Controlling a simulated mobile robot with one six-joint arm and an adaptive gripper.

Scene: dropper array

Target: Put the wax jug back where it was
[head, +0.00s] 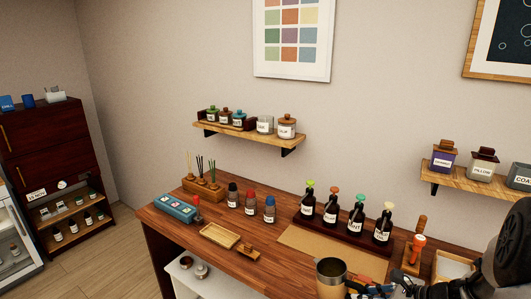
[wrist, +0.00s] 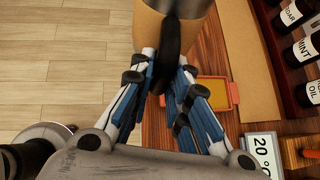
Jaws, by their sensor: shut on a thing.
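The wax jug (head: 331,282) is a tan cup with a dark inside, at the bottom of the head view near the front of the wooden desk. My gripper (head: 368,288) is to its right, shut on its black handle. In the wrist view the jug (wrist: 152,28) is at the top, and its handle (wrist: 176,62) runs down between the blue-and-white fingers of my gripper (wrist: 180,90). The jug looks upright. Its base is cut off in the head view, so I cannot tell whether it touches the desk.
A brown mat (head: 308,245) lies before a dark rack of several dropper bottles (head: 357,214). A wooden tray (head: 220,235) is left of the mat. In the wrist view an orange-rimmed tray (wrist: 233,92) and a temperature display (wrist: 262,150) are right of my gripper. Floor (wrist: 60,60) shows left.

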